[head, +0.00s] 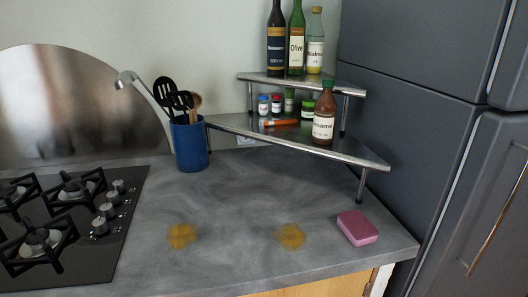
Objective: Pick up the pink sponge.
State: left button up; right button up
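The pink sponge (357,228) lies flat on the grey counter (225,212), near its front right corner. It is a small rounded block, fully visible, with nothing on top of it. Neither of my grippers shows in the head view, so I cannot see whether they are open or shut.
Two yellow-brown stains (291,236) (182,236) mark the counter left of the sponge. A metal corner shelf (350,157) with bottles stands behind it. A blue utensil crock (190,146) and a gas hob (75,225) are to the left. A dark fridge (435,130) stands at right.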

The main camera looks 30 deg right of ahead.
aim_at(359, 230)
jog(key=l+z, duration=0.15)
jog(key=z, duration=1.45)
